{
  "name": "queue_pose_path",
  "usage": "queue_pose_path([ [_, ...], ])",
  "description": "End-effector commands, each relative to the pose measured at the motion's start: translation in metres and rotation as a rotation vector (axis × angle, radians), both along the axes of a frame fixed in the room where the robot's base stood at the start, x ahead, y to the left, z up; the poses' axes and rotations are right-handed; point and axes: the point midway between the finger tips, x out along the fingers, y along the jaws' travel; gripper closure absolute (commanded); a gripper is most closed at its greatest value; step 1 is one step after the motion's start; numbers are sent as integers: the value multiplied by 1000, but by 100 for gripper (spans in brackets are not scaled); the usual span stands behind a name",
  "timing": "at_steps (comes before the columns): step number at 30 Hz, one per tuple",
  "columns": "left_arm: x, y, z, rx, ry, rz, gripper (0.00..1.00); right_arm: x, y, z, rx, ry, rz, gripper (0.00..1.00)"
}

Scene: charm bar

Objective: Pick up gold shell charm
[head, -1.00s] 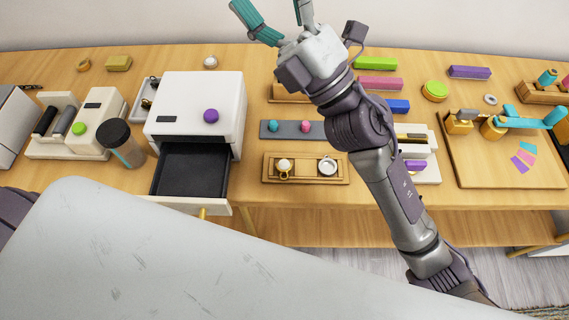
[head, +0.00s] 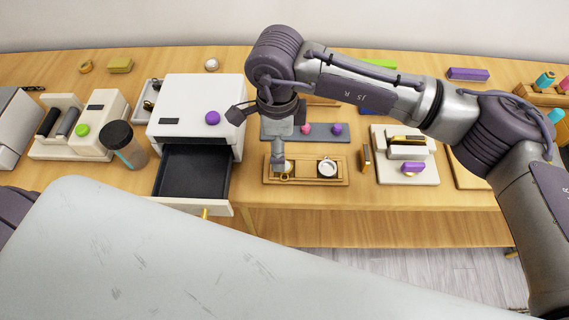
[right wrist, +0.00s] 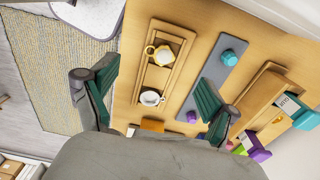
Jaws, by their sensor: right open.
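A small gold piece with a pale top, which looks like the gold shell charm (right wrist: 160,54), sits in one compartment of the wooden tray (right wrist: 137,76) in the right wrist view. In the head view the gold piece (head: 288,167) is partly covered by my right gripper (head: 278,166). A silver piece (right wrist: 150,98) sits in the tray's other compartment and also shows in the head view (head: 328,168). My right gripper points down over the tray's left part, open and empty, with its fingers (right wrist: 155,88) wide apart. I cannot tell its exact height. My left gripper is out of view.
A grey strip (head: 325,132) with coloured knobs lies behind the tray. A white box (head: 200,95) with its drawer (head: 194,172) pulled out stands left of the tray. A pale stand (head: 408,165) with gold and purple pieces is on the right.

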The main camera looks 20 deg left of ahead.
Motion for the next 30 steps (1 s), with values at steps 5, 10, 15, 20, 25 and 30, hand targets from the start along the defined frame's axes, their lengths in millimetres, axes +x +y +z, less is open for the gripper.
queue_pose_path([
  [5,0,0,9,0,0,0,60,-1,0,-29,1,4,-1,13],
  [10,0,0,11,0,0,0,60,0,0,-42,4,2,0,13],
  [15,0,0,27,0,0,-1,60,2,-4,-59,1,8,-3,13],
  [20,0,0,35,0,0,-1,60,4,-4,-83,3,6,-1,13],
  [25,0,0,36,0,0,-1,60,4,-4,-93,5,2,-1,13],
  [30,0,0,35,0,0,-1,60,4,-4,-94,5,2,0,13],
])
